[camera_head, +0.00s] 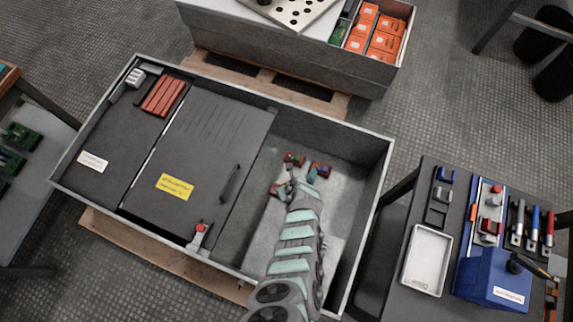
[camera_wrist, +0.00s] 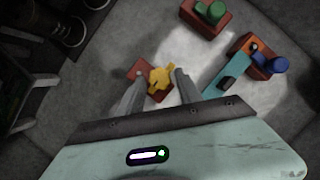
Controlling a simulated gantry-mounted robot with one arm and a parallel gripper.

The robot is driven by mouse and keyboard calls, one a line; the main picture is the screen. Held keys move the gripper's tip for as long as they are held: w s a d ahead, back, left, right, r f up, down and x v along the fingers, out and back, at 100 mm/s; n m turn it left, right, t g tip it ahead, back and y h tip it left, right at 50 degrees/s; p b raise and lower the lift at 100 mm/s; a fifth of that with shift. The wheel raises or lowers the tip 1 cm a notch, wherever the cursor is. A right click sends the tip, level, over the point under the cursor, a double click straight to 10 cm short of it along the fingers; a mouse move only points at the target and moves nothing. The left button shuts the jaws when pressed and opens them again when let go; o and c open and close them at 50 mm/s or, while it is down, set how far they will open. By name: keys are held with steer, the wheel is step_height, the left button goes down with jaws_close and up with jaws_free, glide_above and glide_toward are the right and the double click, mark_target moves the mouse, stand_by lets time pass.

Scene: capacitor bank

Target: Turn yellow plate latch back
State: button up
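In the wrist view a yellow latch knob (camera_wrist: 160,79) sits on a small red block (camera_wrist: 141,72). The two fingers of my gripper (camera_wrist: 161,76) are apart, one on each side of the yellow knob. I cannot tell whether either finger touches it. In the head view my gripper (camera_head: 288,187) reaches down into the open right part of the grey cabinet (camera_head: 345,235). The red block (camera_head: 274,190) shows just left of the gripper there, and the yellow knob is hidden or too small to make out.
A green knob on a red block (camera_wrist: 222,22) and a blue knob on a red block (camera_wrist: 262,72) stand beyond and right of the fingers. A dark lid (camera_head: 213,140) covers the cabinet's middle; cabinet walls surround my arm.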

jaws_close()
